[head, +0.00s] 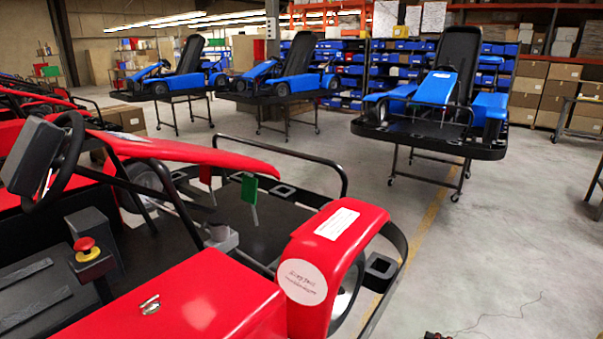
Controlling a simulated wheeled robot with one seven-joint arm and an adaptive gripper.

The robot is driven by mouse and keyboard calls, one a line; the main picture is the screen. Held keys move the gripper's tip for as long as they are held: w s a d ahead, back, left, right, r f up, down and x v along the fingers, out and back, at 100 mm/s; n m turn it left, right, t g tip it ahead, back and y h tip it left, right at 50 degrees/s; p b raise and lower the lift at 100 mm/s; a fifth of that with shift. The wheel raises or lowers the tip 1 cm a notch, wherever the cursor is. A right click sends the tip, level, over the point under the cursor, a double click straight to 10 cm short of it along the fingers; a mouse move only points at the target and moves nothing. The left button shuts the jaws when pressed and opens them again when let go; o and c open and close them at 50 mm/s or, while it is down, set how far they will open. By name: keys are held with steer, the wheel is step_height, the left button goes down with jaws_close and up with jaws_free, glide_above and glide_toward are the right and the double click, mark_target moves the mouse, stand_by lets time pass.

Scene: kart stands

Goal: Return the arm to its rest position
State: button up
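My arm and gripper do not show clearly anywhere in the head view. A small dark thing with a red spot (437,335) is cut off by the bottom edge, and I cannot tell what it is. A red kart (200,300) fills the near left. It has a black steering wheel (72,150), a red and yellow stop button (86,250) and a small metal piece (150,304) on its red side panel.
Blue karts sit on wheeled stands: one at right (436,92), one in the middle (285,80), one farther left (180,75). Shelves with blue bins (385,75) and cardboard boxes (545,95) line the back. The grey floor (500,240) at right is clear.

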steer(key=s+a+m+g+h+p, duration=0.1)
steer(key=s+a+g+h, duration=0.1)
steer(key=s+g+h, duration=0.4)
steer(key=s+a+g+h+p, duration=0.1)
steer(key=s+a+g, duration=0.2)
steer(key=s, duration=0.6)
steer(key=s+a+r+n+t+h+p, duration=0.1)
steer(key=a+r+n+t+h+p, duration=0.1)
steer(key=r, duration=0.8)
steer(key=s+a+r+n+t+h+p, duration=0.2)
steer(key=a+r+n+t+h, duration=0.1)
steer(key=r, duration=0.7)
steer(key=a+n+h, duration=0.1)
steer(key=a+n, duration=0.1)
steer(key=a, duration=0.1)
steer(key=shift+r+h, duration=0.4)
